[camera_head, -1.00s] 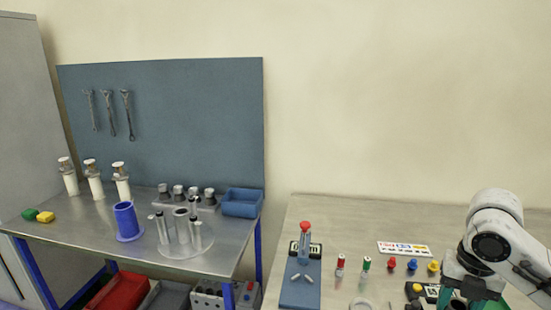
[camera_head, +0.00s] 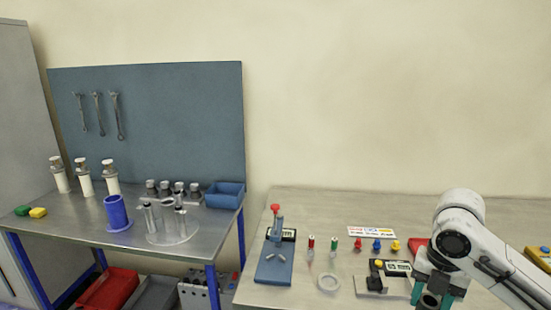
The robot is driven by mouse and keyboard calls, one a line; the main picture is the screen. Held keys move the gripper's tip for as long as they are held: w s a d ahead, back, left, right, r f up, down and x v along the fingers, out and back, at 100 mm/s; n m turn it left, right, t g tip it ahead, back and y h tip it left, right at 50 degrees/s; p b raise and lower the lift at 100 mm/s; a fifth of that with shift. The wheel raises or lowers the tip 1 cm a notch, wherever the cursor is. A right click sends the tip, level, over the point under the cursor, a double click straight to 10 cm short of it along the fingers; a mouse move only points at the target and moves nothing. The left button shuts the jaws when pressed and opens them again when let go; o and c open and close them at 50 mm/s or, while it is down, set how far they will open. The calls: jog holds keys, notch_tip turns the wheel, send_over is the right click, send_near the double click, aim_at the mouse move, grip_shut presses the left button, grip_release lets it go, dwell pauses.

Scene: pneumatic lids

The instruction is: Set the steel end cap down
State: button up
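My gripper (camera_head: 431,293) is at the lower right, above the front part of the right bench (camera_head: 480,215), with its teal fingers pointing down. A small grey round part with a dark opening, which looks like the steel end cap (camera_head: 431,300), sits between the fingers, and they appear closed on it. The lower frame edge cuts close below it, so its underside and its height over the bench cannot be told.
Small coloured parts line up behind. A yellow-topped item (camera_head: 539,256) is at right. The left table (camera_head: 70,228) holds several cylinders.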

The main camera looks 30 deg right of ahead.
jog(key=w+a+f+m, duration=1)
jog(key=a+m, duration=0.2)
jog(key=a, duration=0.1)
jog(key=s+a+f+m, duration=0.2)
jog(key=a+f+m, duration=0.3)
jog(key=a+f, duration=0.2)
jog(key=s+a+f+m, duration=0.3)
jog(key=a+f+m, duration=0.3)
jog(key=a, duration=0.2)
jog(key=shift+a+f, duration=0.2)
jog(key=shift+f, duration=0.2)
jog(key=shift+s+d, duration=0.1)
jog(key=shift+d, duration=0.05)
